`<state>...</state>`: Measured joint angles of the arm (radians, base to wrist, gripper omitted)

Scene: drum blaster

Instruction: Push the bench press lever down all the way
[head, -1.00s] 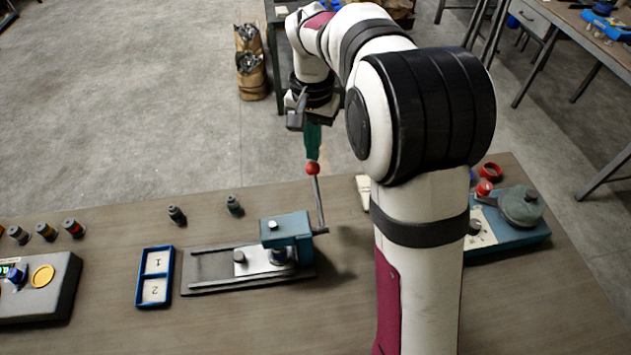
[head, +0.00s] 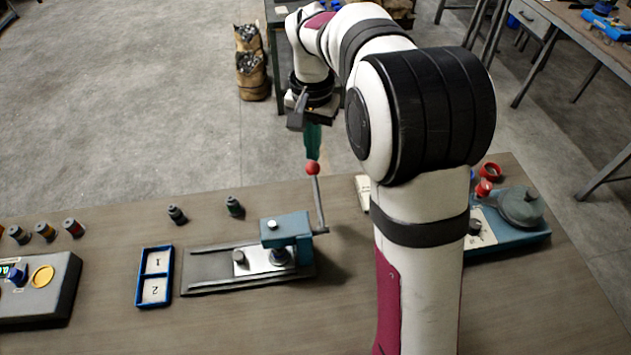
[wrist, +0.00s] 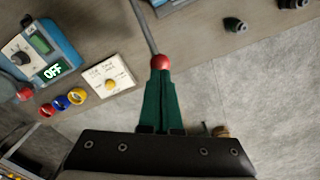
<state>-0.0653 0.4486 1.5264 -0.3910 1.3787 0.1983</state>
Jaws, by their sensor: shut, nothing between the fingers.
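The bench press (head: 287,231) is a teal block on a grey railed base on the table. Its lever (head: 319,200) stands nearly upright at the right side of the block, with a red ball knob (head: 312,168) on top. My gripper (head: 312,157) points down with its green fingers together, their tips right at the knob. In the wrist view the closed fingertips (wrist: 161,72) meet the red knob (wrist: 188,61), with the lever rod (wrist: 145,28) running beyond it. Whether the tips press on the knob or just hover over it cannot be told.
A blue two-slot tray (head: 154,276) lies left of the press. Several small cylinders stand at the back left, near a grey box (head: 40,288). A teal device (head: 515,225) sits to the right, partly behind my arm. The table front is clear.

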